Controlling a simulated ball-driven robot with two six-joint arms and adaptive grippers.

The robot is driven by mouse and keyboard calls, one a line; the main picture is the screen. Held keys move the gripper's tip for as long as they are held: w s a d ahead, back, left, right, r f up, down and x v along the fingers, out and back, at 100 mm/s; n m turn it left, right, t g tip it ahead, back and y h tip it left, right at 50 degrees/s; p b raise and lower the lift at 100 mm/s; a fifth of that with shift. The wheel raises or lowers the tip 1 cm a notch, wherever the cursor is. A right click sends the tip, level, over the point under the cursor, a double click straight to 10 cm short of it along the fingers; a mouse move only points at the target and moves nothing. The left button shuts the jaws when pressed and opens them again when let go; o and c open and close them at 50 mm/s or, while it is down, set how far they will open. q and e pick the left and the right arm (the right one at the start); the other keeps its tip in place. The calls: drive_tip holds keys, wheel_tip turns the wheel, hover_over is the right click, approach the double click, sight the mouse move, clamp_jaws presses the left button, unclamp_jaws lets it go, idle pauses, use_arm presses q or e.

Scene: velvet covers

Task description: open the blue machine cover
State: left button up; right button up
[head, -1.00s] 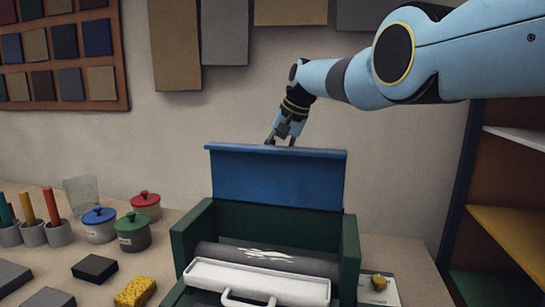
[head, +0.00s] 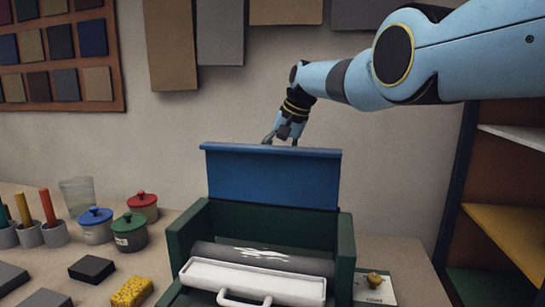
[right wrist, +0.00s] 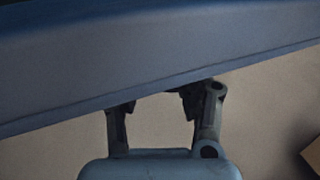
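The blue machine cover (head: 273,178) stands raised, close to upright, at the back of the dark green machine (head: 187,230). The machine's inside is exposed, with a dark roller (head: 225,252) and a white tray with a handle (head: 255,283). My right gripper (head: 281,139) is at the cover's top edge, on its far side, its fingertips partly hidden by it. In the right wrist view the cover (right wrist: 150,60) fills the upper part and hides the fingertips; the fingers (right wrist: 155,106) stand apart with nothing seen between them. Whether they touch the cover is unclear. My left gripper is out of view.
Lidded pots (head: 131,232), a yellow sponge (head: 132,291) and dark blocks (head: 92,268) are on the table left of the machine. A card with a small brass object (head: 374,279) lies to its right. Shelves (head: 505,232) stand at the far right.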

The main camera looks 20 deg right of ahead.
drive_tip(key=o, duration=0.3)
drive_tip(key=shift+d, duration=0.15)
drive_tip(key=shift+o, duration=0.2)
drive_tip(key=shift+r, duration=0.15)
drive_tip(key=shift+w+a+r, duration=0.1)
drive_tip(key=shift+a+r, duration=0.05)
drive_tip(key=shift+a, duration=0.05)
drive_tip(key=v, duration=1.1)
drive_tip(key=shift+s+d+r, duration=0.25)
drive_tip(key=shift+s+d, duration=0.05)
